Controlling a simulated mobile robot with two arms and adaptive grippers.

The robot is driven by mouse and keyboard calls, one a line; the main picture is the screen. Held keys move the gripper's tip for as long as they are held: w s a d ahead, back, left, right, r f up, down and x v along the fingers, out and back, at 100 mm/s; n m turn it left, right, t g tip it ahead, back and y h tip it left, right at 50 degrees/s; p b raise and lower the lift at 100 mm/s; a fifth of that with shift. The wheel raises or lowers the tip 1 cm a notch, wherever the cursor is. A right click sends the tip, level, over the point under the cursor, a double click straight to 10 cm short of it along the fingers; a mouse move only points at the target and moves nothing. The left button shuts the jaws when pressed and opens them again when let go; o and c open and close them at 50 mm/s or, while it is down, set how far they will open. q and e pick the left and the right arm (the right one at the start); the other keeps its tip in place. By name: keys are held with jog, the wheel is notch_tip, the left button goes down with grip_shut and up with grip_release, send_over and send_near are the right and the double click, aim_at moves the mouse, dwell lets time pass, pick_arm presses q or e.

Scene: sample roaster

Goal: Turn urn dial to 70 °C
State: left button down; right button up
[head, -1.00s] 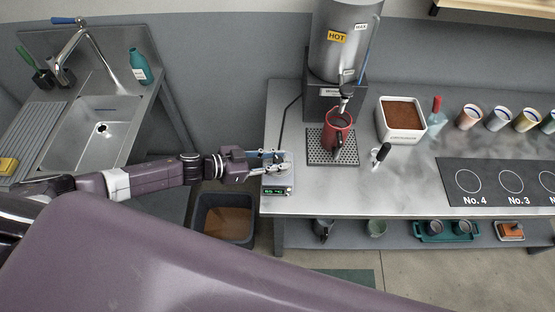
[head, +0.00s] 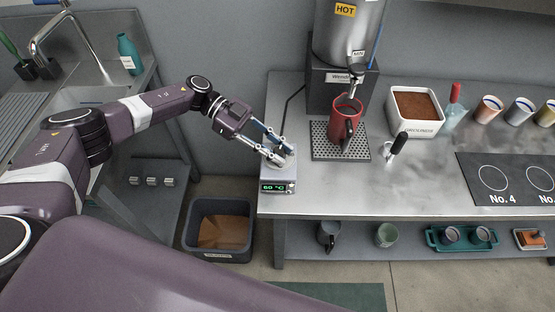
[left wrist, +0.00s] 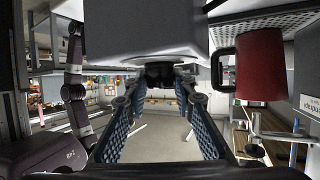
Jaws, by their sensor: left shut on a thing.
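The urn (head: 345,35) with its HOT label stands at the back of the steel counter. Its control box (head: 277,174) sits at the counter's left end, with a green display (head: 277,188) that appears to read 60 °C. My left gripper (head: 279,153) comes down from the upper left, with its fingers closed around the dial on top of the box. The fingers mostly hide the dial in the head view. In the left wrist view, a dark round dial (left wrist: 160,75) sits between the blue-padded fingers, against the pale box (left wrist: 165,30). My right gripper is not in view.
A red mug (head: 346,124) stands on the drip grid (head: 322,153) under the urn tap, right of the box. A black-handled tool (head: 398,144) and a tub of brown grounds (head: 415,106) are farther right. A grey bin (head: 219,222) stands on the floor at left.

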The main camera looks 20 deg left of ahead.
pick_arm(q)
jog(key=shift+s+d+f+m+g+b, duration=0.1)
jog(key=shift+d+f+m+g+b, duration=0.05)
jog(key=shift+m+g+b, duration=0.55)
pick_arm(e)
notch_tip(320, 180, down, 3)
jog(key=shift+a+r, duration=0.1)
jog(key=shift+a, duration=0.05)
pick_arm(q)
jog(key=shift+b, duration=0.3)
jog(key=shift+s, duration=0.1)
jog(key=c, duration=2)
grip_release()
jog(key=shift+c, duration=0.2)
jog(key=o, duration=0.4)
jog(key=shift+d, duration=0.1)
jog(key=shift+o, duration=0.2)
jog(key=shift+w+a+r, duration=0.2)
jog(key=shift+a+r, duration=0.05)
jog(key=shift+a, duration=0.05)
jog(key=v, duration=1.1)
jog(key=shift+r, duration=0.3)
